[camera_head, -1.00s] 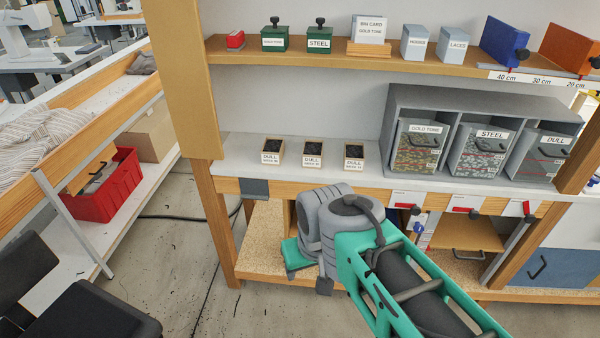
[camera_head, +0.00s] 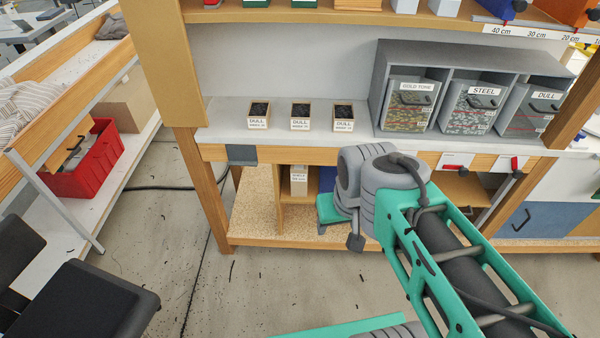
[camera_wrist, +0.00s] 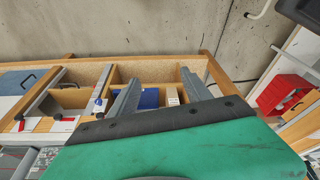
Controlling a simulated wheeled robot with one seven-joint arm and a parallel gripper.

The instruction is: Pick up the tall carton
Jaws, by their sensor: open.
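A narrow upright white carton (camera_head: 299,181) with a printed label stands in an open compartment under the workbench. It looks like the tall carton, though its label is too small to read surely. In the wrist view the carton (camera_wrist: 172,97) shows between my fingers' lines of sight, closer to the right finger, with a blue thing beside it. My gripper (camera_wrist: 158,88) is open and empty, its two grey fingers spread apart in front of the compartment.
A blue item (camera_head: 327,178) stands right of the carton. Wooden dividers (camera_head: 284,190) bound the compartment. Small dull bins (camera_head: 300,117) stand on the bench top, with a grey bin rack (camera_head: 455,58) at right. A red crate (camera_head: 88,160) sits on the left shelf.

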